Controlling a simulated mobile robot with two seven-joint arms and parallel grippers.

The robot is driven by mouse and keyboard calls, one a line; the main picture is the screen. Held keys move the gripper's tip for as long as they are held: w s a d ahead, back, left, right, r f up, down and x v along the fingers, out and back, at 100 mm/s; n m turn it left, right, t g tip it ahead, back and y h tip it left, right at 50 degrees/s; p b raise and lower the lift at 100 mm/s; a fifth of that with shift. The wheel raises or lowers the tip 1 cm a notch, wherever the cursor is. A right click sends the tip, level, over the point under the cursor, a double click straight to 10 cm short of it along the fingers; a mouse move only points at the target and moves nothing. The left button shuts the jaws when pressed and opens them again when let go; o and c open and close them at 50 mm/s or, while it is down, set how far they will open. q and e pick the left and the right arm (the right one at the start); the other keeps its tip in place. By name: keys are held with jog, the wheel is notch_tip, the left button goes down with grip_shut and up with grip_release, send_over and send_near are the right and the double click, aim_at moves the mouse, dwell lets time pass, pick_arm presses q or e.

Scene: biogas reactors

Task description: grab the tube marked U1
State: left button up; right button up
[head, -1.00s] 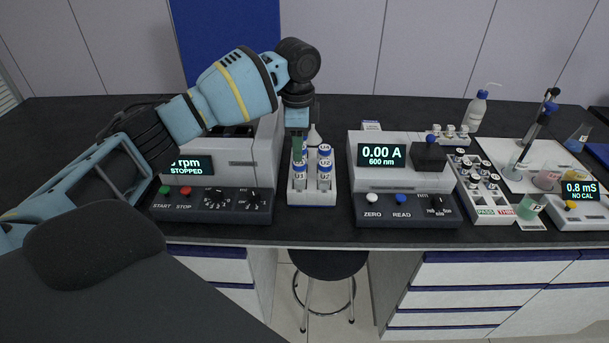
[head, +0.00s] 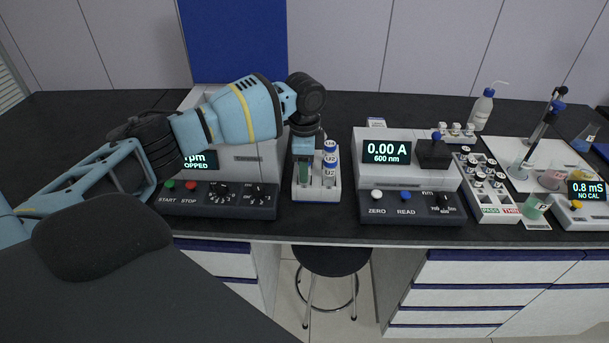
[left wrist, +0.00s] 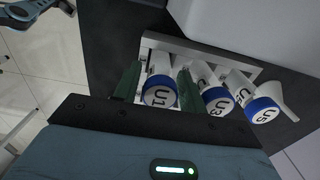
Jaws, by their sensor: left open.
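The tube marked U1 (left wrist: 160,90) has a blue-ringed white cap and stands in the white rack, seen in the left wrist view. My left gripper (left wrist: 158,84) is open, with one green finger on each side of U1. In the head view my left gripper (head: 303,172) points down over the left column of the rack (head: 316,193) and hides U1. The tubes marked U2 (head: 329,171) and U4 (head: 330,146) show in the right column. In the left wrist view the tube marked U3 (left wrist: 217,100) stands just beyond the right finger. My right gripper is not in view.
A machine with a STOPPED display (head: 232,175) stands close left of the rack. A photometer reading 0.00 A (head: 405,175) stands to its right. A white funnel-like piece (left wrist: 283,95) is at the rack's far end. A sample rack (head: 487,190) is farther right.

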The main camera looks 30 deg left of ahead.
pick_arm(q)
jog(key=c, duration=0.7)
jog(key=shift+r, duration=0.15)
notch_tip(320, 180, up, 10)
jog(key=shift+f, duration=0.1)
jog(key=shift+d, duration=0.1)
